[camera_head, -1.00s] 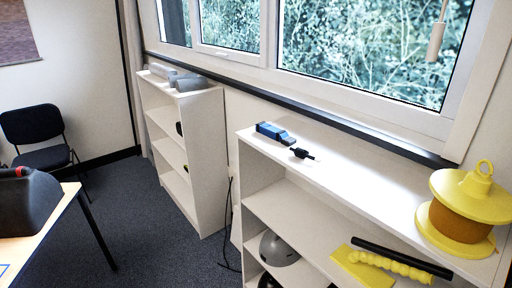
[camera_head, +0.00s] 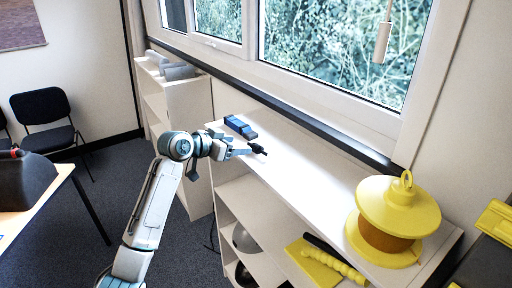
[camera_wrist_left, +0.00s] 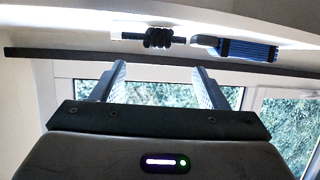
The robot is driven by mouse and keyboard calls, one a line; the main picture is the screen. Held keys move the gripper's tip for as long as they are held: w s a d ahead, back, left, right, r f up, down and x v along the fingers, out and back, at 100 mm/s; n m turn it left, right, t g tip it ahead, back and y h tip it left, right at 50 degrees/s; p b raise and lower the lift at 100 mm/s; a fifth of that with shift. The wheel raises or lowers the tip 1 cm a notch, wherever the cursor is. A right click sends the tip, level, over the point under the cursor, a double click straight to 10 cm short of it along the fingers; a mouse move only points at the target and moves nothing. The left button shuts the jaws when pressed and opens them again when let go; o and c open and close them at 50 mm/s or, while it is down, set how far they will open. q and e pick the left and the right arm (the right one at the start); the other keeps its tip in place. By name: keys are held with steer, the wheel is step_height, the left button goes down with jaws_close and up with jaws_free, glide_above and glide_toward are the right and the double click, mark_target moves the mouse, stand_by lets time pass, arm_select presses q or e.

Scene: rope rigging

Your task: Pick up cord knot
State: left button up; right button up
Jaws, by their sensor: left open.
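The cord knot (camera_head: 258,149) is a small black lump with a short straight stem, lying on the white shelf top beside a blue block. In the left wrist view the knot (camera_wrist_left: 158,38) shows as stacked black coils near the top. My left gripper (camera_head: 242,152) reaches in from the left at the shelf's front edge, its tips close to the knot. In the left wrist view its fingers (camera_wrist_left: 160,70) are apart with nothing between them, and the knot appears beyond the tips. Whether they touch it I cannot tell. My right gripper is not in view.
The blue block (camera_head: 240,127) lies just behind the knot. A yellow lidded spool (camera_head: 398,205) stands at the shelf's right end. The shelf top (camera_head: 305,170) between is clear. A yellow piece and a black rod lie lower down. The window ledge runs behind.

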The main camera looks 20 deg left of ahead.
mark_target(258, 143)
arm_select(q)
steer(key=x, duration=0.1)
steer(key=p+x, duration=0.1)
steer(key=x, duration=0.1)
steer(key=shift+d+r, duration=0.2)
steer(key=shift+d, duration=0.05)
steer(key=shift+w+d+f, duration=0.25)
steer(key=shift+w, duration=0.2)
steer(key=shift+w+d+p, duration=0.1)
steer(key=shift+w+p, duration=0.1)
steer(key=shift+p, duration=0.25)
steer(key=p+x, duration=0.2)
steer(key=x, duration=0.2)
steer(key=shift+w+d+p, duration=0.1)
steer(key=shift+w+p, duration=0.05)
steer(key=shift+p, duration=0.15)
steer(key=shift+w+d+f, duration=0.1)
steer(key=shift+w, duration=0.05)
steer(key=shift+f, duration=0.1)
steer(key=c, duration=0.9)
steer(key=shift+c, duration=0.8)
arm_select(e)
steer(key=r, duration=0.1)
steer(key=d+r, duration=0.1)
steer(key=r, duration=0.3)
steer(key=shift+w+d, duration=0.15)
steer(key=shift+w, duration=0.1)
